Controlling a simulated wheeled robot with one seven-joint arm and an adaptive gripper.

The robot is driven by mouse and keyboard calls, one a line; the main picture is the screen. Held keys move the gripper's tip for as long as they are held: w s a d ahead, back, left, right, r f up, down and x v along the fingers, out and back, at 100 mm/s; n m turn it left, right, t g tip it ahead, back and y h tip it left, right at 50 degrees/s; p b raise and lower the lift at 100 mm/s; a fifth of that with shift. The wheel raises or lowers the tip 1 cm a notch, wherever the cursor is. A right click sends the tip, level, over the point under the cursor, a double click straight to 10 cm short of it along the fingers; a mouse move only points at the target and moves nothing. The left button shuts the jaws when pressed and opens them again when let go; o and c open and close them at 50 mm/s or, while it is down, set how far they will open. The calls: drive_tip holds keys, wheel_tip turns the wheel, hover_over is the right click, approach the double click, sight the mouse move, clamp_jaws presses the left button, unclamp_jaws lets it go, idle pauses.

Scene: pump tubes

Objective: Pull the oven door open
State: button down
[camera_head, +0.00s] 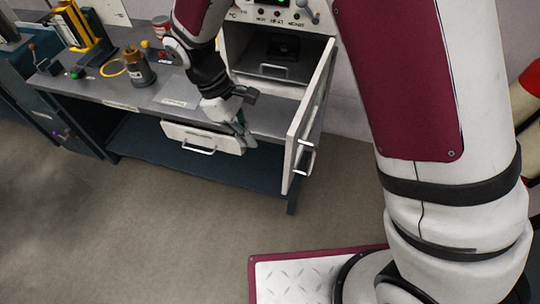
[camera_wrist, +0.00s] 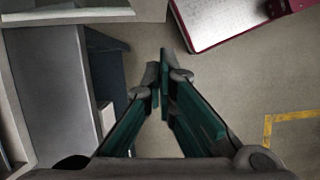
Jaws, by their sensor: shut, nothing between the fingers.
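The oven (camera_head: 278,50) is a white-grey box at the back of the workbench, with its front open and a dark interior showing. Its door (camera_head: 311,115) is swung well out toward the right front, seen nearly edge-on, with a metal handle (camera_head: 308,155) on its outer face. My gripper (camera_head: 243,138) is left of the door, near the bench's front edge, apart from the door and handle. In the wrist view my gripper (camera_wrist: 161,82) has its green fingers brought together with nothing held. A pale panel, probably the door (camera_wrist: 70,12), crosses the top left of that view.
A white drawer (camera_head: 205,138) with a handle sits under the bench top. The floor (camera_head: 180,230) in front is clear. My base plate shows at the bottom.

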drive_tip(key=s+d+f+p, duration=0.2)
drive_tip(key=d+f, duration=0.3)
drive_tip(key=shift+s+d+f, duration=0.25)
drive_tip(key=shift+s+d, duration=0.05)
drive_tip(key=shift+d, duration=0.05)
